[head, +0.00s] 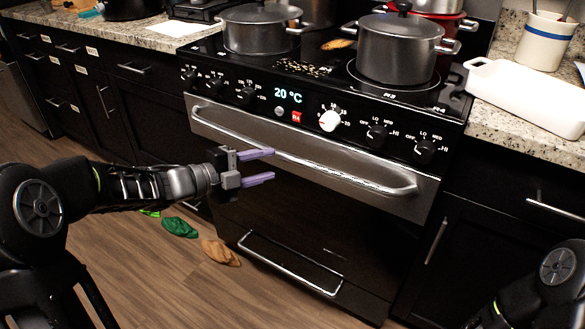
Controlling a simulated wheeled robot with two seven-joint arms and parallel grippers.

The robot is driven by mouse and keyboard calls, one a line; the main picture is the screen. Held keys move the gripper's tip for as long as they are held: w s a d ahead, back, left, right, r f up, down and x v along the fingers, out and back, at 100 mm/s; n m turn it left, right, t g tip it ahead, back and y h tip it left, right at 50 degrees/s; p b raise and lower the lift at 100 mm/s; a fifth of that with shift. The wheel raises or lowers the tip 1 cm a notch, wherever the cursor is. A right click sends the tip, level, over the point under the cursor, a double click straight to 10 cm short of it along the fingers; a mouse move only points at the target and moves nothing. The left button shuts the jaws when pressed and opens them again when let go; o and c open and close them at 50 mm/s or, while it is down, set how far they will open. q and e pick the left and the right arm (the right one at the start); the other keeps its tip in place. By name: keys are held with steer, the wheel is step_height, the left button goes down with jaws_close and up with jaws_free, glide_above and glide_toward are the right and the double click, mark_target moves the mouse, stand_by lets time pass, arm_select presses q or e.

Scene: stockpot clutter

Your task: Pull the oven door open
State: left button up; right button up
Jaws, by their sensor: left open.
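The oven door (310,215) is dark with a steel top band, and it looks shut. Its long steel handle (345,178) runs across the top of the door, below the knobs. My left gripper (273,166) is open, with two purple fingers pointing right, in front of the left half of the door. The upper finger overlaps the handle in the picture; I cannot tell whether it touches. Nothing shows between the fingers. Of my right arm only a part shows at the lower right corner; its gripper is out of the picture.
Steel pots (395,52) stand on the stovetop. A white dish (525,95) and a striped crock (545,40) are on the right counter.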

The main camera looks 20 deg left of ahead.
mark_target(283, 159)
arm_select(q)
steer(key=shift+s+a+r+m+h+b, duration=0.3)
steer(key=shift+a+r+m, duration=0.15)
steer(key=shift+m, duration=0.55)
arm_select(e)
steer(key=shift+w+d+f, duration=0.3)
steer(key=shift+w+f, duration=0.05)
steer(key=shift+f, duration=0.35)
arm_select(q)
steer(key=shift+d, duration=0.1)
steer(key=b+x, duration=0.1)
steer(key=x, duration=0.6)
steer(key=shift+f+b, duration=0.1)
steer(key=shift+b, duration=0.3)
steer(key=shift+w+d, duration=0.25)
steer(key=shift+w, duration=0.1)
arm_select(e)
steer(key=shift+w+d+f, duration=0.15)
steer(key=shift+f, duration=0.35)
steer(key=shift+w+d+f, duration=0.1)
steer(key=shift+f, duration=0.35)
arm_select(q)
jaws_close()
